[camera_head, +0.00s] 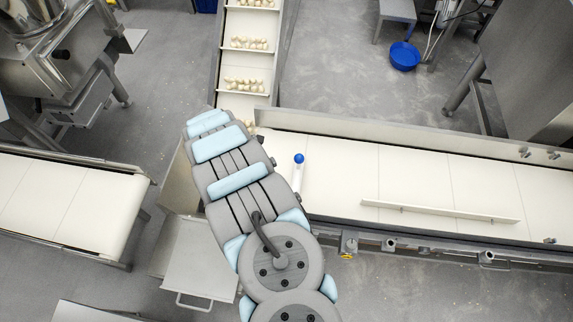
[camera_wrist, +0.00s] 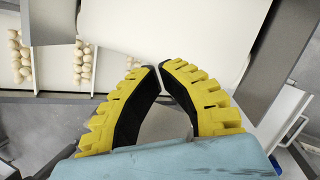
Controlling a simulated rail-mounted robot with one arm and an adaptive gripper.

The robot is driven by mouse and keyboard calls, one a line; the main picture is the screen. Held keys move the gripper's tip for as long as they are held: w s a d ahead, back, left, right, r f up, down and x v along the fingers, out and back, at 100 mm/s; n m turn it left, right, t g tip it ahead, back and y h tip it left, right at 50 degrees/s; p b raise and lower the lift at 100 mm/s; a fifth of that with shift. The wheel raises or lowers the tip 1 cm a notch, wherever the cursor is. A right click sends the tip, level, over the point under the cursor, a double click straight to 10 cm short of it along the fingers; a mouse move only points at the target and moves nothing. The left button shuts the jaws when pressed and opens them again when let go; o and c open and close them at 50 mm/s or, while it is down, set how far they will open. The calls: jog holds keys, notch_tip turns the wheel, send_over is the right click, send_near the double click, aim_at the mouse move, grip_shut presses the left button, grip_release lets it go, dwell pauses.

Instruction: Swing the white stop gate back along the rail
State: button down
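A short white bar (camera_head: 297,178) with a blue ball knob (camera_head: 299,159) at its far end shows in the head view at the left end of the wide white conveyor, just right of my arm. It looks like the stop gate and points across the belt from the near rail. Its lower end is at the near edge, and I cannot see a hinge. My gripper (camera_wrist: 159,68) shows in the wrist view with yellow ribbed fingers and black pads. Its tips meet with nothing visible between them. My arm hides it in the head view. The blue knob is not visible in the wrist view.
A thin white strip (camera_head: 440,211) lies lengthwise over the wide belt (camera_head: 400,172). Another white belt (camera_head: 60,205) is at left. A grey tray (camera_head: 203,262) stands below left of my arm.

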jog(key=s+d+r+n+h, duration=0.1)
jog(key=s+d+r+h, duration=0.1)
jog(key=d, duration=0.3)
jog(key=shift+d+g+b, duration=0.2)
jog(key=shift+g+b, duration=0.15)
jog(key=shift+g, duration=0.05)
jog(key=shift+f, duration=0.15)
jog(key=b, duration=0.1)
send_near(297, 177)
jog(key=shift+w+a+f, duration=1.45)
jog(key=shift+a+f, duration=0.15)
jog(key=shift+a, duration=0.15)
jog(key=shift+w+d+r, duration=0.2)
jog(key=shift+w+d, duration=0.1)
jog(key=shift+d, duration=0.3)
jog(key=shift+w+d+r, duration=0.15)
jog(key=shift+w+d, duration=0.1)
jog(key=shift+d, duration=0.3)
jog(key=shift+w+d+r, duration=0.2)
jog(key=shift+w+d, duration=0.1)
jog(key=shift+d, duration=0.3)
jog(key=shift+d+f+b, duration=0.1)
jog(key=shift+b, duration=0.25)
jog(key=shift+d+m+b, duration=0.4)
jog(key=shift+b, duration=0.05)
